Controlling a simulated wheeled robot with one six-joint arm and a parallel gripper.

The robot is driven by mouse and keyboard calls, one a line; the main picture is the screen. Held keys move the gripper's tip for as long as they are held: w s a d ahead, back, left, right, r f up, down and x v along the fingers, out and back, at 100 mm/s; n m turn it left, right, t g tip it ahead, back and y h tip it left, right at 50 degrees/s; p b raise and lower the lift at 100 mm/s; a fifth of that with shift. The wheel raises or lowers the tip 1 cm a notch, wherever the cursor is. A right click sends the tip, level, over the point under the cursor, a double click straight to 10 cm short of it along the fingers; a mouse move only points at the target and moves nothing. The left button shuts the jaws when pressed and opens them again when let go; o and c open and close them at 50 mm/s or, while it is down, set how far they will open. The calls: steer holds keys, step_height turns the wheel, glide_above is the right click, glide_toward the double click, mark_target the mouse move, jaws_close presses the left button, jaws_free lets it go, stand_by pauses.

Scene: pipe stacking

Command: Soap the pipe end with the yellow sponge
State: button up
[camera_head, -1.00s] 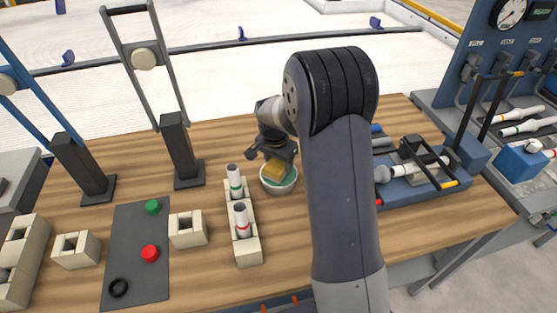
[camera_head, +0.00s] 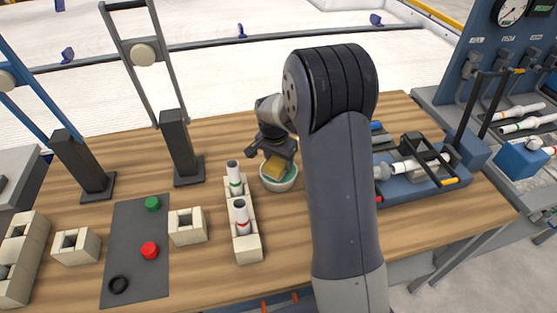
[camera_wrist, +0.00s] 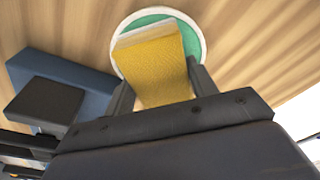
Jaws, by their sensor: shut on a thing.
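The yellow sponge (camera_head: 273,167) is between the fingers of my gripper (camera_head: 275,154), over the pale bowl (camera_head: 280,187) on the bench. In the wrist view the sponge (camera_wrist: 155,70) fills the space between the two fingers (camera_wrist: 158,88), with the green inside of the bowl (camera_wrist: 192,27) behind it. I cannot tell whether the sponge touches what is in the bowl. Two white pipes stand upright in a beige holder to the left: one with a green band (camera_head: 234,177) and one with a red band (camera_head: 242,214).
My arm hides the bench right of the bowl. A blue fixture (camera_head: 425,180) holding a white pipe lies further right. A grey mat (camera_head: 135,250) with green and red caps and a black ring is at left, near beige blocks (camera_head: 187,227) and dark upright presses (camera_head: 180,150).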

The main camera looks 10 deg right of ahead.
mark_target(279, 160)
steer(key=shift+f+b, duration=0.4)
steer(key=shift+f, duration=0.1)
stand_by(1.3)
steer(key=shift+r+p, duration=2.3)
steer(key=shift+r, duration=1.3)
steer(key=shift+f, duration=0.1)
